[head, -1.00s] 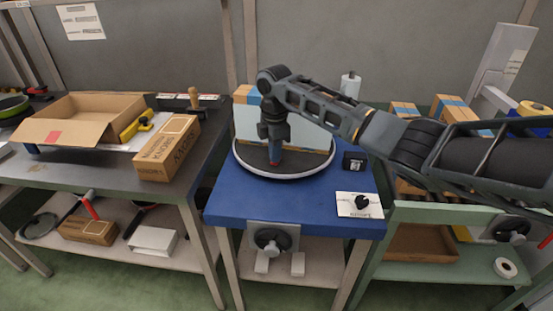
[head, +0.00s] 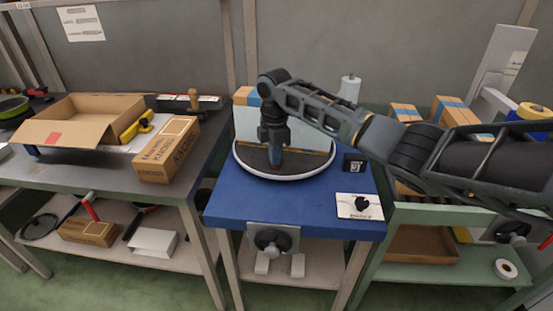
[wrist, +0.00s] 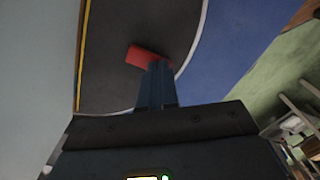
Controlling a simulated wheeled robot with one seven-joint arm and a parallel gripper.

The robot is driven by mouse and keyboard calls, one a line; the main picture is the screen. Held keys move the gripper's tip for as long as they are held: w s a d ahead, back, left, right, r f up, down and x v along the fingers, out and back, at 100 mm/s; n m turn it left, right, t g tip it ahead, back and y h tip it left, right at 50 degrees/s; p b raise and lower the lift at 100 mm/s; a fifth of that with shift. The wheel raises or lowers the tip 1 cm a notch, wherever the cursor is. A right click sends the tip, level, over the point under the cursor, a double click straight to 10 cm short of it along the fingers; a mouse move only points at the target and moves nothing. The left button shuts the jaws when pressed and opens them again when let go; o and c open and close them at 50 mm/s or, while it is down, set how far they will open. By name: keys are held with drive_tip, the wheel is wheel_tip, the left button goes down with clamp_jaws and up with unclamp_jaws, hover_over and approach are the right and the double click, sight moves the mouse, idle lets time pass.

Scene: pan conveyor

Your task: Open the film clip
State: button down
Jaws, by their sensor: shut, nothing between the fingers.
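A small red block-like piece (wrist: 143,54), perhaps the film clip, lies on the dark round plate (wrist: 120,85) in the wrist view. My gripper (wrist: 158,66) is shut and empty, its fingertips right at the near right end of the red piece. I cannot tell whether they touch it. In the head view my gripper (head: 275,166) points down at the dark turntable with its pale rim (head: 262,175), in front of an upright pale panel (head: 300,132). The red piece is mostly hidden there by the fingers.
The turntable stands on a blue table (head: 240,207) with a dial plate (head: 359,206) and a small black box (head: 354,163) at right. A cardboard box (head: 167,149) and an open carton (head: 80,120) are on the left bench.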

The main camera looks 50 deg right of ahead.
drive_tip(key=shift+r+p, duration=2.85)
drive_tip(key=shift+r, duration=0.5)
